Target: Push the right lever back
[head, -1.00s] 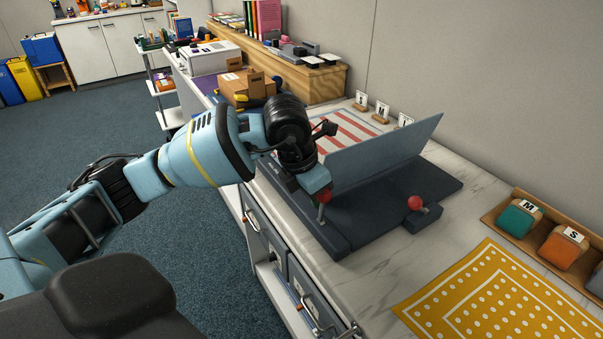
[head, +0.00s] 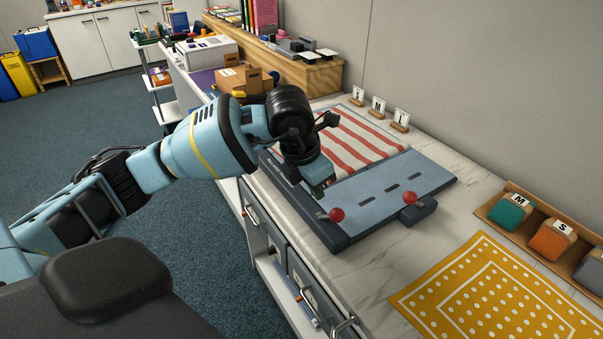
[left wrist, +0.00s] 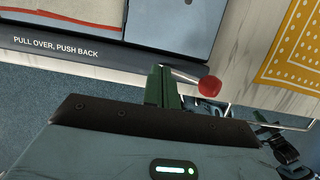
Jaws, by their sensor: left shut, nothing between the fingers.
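The grey-blue swap trailer (head: 345,238) lies on the counter, its road panel (head: 385,188) flat beside a red-striped panel (head: 350,145). One red-knobbed lever (head: 337,214) is at its front edge and leans right. A second red-knobbed lever (head: 410,198) is on a dark block at the right side. My left gripper (head: 319,190) is shut and empty, just left of the front lever. The left wrist view shows its green fingers (left wrist: 161,88) close to that lever's metal rod, with the red knob (left wrist: 209,86) to their right. Contact is unclear. My right gripper is out of view.
A yellow dotted mat (head: 475,295) lies on the counter at right, before a wooden tray (head: 487,212) of coloured blocks. Letter cards (head: 378,108) stand behind the trailer. Drawers with handles (head: 255,215) are below the counter edge. Cardboard boxes (head: 245,82) stand further left.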

